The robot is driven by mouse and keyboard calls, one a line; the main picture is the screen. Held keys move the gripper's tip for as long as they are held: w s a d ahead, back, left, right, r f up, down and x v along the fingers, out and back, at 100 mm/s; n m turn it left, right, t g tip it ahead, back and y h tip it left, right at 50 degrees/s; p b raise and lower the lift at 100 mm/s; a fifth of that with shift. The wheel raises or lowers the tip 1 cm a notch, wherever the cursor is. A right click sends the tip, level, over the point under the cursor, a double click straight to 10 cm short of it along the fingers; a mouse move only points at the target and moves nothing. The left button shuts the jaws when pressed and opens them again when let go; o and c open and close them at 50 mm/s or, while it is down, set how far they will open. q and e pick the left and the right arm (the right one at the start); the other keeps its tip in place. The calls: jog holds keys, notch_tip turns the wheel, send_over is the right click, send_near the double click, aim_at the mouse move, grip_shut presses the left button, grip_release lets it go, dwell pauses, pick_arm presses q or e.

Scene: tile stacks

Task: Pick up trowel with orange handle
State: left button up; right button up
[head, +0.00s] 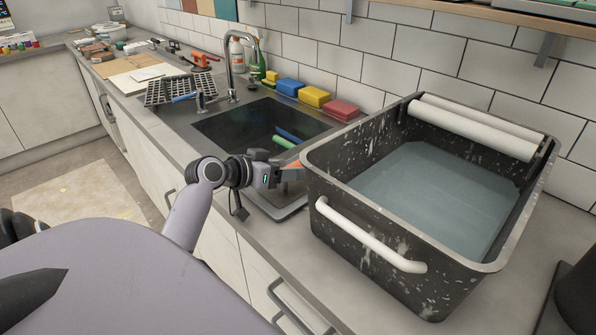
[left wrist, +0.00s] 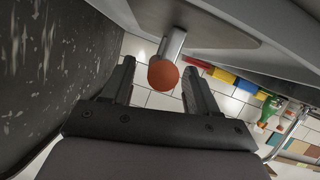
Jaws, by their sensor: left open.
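The trowel's orange handle (head: 293,168) shows in the head view between my left gripper and the black tub. My left gripper (head: 278,174) is open beside it, over the front edge of the sink. In the left wrist view, the rounded orange handle end (left wrist: 163,75) lies between the two spread fingers of the left gripper (left wrist: 160,82). A metal shank (left wrist: 174,44) runs from it toward a grey plate-like surface. I cannot tell whether the fingers touch the handle. The gripper and tub hide much of the trowel in the head view. My right gripper is not in view.
A speckled black tub (head: 330,225) of water stands close on the right, with a white handle (head: 370,238). The sink (head: 235,125) with a tap (head: 230,60) lies behind the gripper. Sponges (head: 314,97) line the wall.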

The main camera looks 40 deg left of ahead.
pick_arm(q)
jog(key=shift+x, duration=1.3)
jog(key=shift+c, duration=0.2)
jog(key=shift+r, duration=0.1)
grip_shut()
jog(key=shift+r, duration=0.1)
